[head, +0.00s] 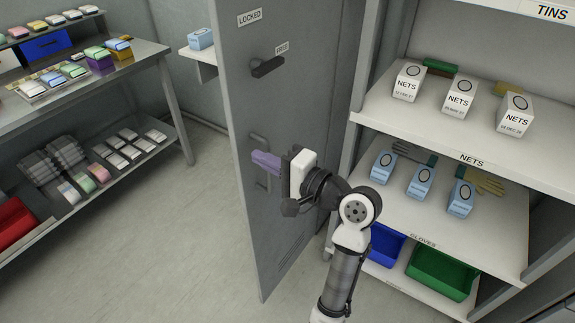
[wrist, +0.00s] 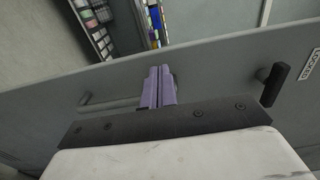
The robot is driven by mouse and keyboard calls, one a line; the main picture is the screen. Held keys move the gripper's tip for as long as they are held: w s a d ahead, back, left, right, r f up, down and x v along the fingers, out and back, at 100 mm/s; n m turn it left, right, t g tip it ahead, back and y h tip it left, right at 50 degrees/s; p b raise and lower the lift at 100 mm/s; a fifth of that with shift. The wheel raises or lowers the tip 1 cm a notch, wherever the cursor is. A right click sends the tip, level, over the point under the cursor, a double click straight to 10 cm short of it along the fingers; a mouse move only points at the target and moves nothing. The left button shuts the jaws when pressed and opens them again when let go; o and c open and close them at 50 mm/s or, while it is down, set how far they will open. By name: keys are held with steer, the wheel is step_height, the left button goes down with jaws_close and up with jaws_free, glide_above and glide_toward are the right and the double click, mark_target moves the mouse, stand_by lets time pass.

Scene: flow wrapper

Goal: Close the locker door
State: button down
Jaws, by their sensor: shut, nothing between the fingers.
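The grey locker door (head: 305,105) stands open, out from the left side of the locker shelves. Its face carries a dark latch lever (head: 267,66) between the labels LOCKED (head: 250,17) and FREE (head: 282,48); the lever lies roughly level, with one end near FREE. Below it is a grey pull handle (head: 256,139). My gripper (head: 258,158) has its purple fingers shut and empty in front of the handle, partly hiding it. In the wrist view the fingers (wrist: 158,86) overlap the handle (wrist: 110,105), with the lever (wrist: 275,84) to the right. I cannot tell whether they touch.
The locker's shelves (head: 442,117) on the right hold several white and blue boxes, gloves, and blue and green bins (head: 441,272). A steel table (head: 160,80) with small packs stands on the left. The floor (head: 180,230) between table and door is clear.

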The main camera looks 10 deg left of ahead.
mark_target(241, 148)
steer(key=shift+x, duration=1.6)
